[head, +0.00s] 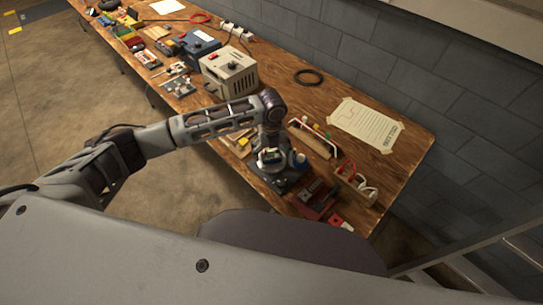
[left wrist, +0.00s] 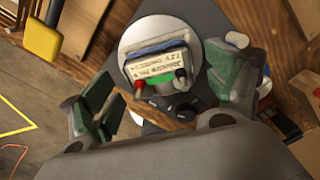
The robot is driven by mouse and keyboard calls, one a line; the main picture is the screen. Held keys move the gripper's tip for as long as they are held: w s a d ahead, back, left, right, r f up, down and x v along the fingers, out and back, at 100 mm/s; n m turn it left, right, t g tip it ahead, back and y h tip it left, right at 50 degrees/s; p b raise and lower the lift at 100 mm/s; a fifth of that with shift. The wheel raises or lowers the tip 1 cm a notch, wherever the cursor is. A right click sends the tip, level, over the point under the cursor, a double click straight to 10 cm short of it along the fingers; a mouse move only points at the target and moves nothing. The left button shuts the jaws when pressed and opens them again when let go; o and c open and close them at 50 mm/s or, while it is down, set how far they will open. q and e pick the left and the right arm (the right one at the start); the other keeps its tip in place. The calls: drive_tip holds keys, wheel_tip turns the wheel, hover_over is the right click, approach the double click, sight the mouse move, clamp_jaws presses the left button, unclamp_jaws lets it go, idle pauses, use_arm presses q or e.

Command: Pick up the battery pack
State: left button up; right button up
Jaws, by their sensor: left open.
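The battery pack (left wrist: 158,66) is a small box with a pale "12V" label, a blue upper edge, a green strip, and red and black terminals. It sits on a round pale plate (left wrist: 137,34) on a dark base. In the head view the battery pack (head: 270,155) is small and partly hidden by my wrist. My left gripper (left wrist: 167,86) is open, with green-padded fingers to the left and right of the pack. In the head view my left gripper (head: 272,148) is over the dark base. I cannot tell whether the fingers touch the pack. My right gripper is not in view.
The wooden bench (head: 408,150) runs along a grey block wall. A wooden tool carrier (head: 314,139), an open box (head: 355,185) and a red item (head: 314,198) stand close to the right. A beige power unit (head: 228,72) stands farther back. A taped paper sheet (head: 365,124) lies flat.

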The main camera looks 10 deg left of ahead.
sight(272, 153)
use_arm(q)
drive_tip(key=shift+f, duration=0.65)
drive_tip(key=shift+c, duration=0.3)
drive_tip(key=c, duration=1.2)
drive_tip(key=shift+c, duration=0.7)
drive_tip(key=shift+r, duration=0.45)
drive_tip(key=shift+w+r, duration=0.1)
drive_tip(key=shift+r, duration=0.3)
wheel_tip(272, 153, up, 8)
drive_tip(key=shift+r, duration=0.15)
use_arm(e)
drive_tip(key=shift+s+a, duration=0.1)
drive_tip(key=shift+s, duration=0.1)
